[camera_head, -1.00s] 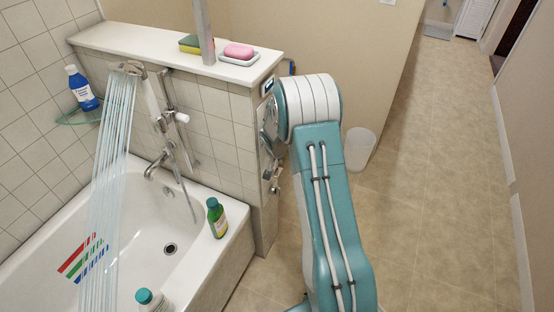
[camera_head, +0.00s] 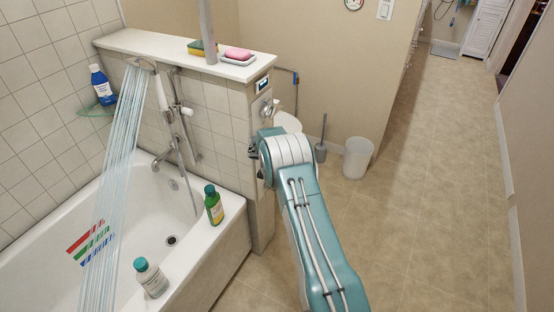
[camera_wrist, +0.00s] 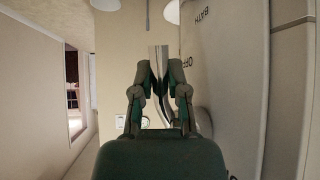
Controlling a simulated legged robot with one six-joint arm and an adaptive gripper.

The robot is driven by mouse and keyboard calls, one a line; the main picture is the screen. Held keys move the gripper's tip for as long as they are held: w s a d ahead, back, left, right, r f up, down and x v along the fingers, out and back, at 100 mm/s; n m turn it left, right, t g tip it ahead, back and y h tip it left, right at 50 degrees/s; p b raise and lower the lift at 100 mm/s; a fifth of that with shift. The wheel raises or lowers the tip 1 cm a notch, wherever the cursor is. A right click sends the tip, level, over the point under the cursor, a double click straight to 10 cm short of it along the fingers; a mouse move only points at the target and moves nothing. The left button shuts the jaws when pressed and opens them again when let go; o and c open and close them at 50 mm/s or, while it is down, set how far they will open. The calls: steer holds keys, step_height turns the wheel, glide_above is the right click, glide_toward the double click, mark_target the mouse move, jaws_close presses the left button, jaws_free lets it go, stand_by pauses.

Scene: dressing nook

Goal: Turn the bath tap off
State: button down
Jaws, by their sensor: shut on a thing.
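The bath tap's metal lever (camera_wrist: 159,56) stands out beside a pale plate (camera_wrist: 226,85) marked BATH and OFF in the wrist view. My gripper (camera_wrist: 160,70) is shut on the lever, one finger on each side of it. In the head view my gripper (camera_head: 255,151) is at the end face of the tiled half wall, partly hidden by my arm. A round metal knob (camera_head: 268,109) shows higher on that face. Water streams (camera_head: 114,140) from the shower head (camera_head: 142,65) into the bath (camera_head: 207,238). The lever's exact angle against the marks is hard to tell.
A white bin (camera_head: 357,158) and a toilet brush (camera_head: 321,151) stand behind my arm. The floor (camera_head: 430,190) to the right is clear.

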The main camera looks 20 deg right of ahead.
steer(key=shift+w+d+f+t+h, duration=0.15)
steer(key=shift+t+h, duration=0.25)
steer(key=shift+h, duration=0.1)
steer(key=shift+w+d+f+t+h, duration=0.1)
steer(key=shift+w+f+t+h, duration=0.05)
steer(key=shift+t+h, duration=0.3)
steer(key=shift+d+h, duration=0.1)
steer(key=shift+h, duration=0.15)
steer(key=c, duration=0.8)
jaws_free()
steer(key=shift+o, duration=0.8)
steer(key=shift+w, duration=0.1)
steer(key=shift+r, duration=0.1)
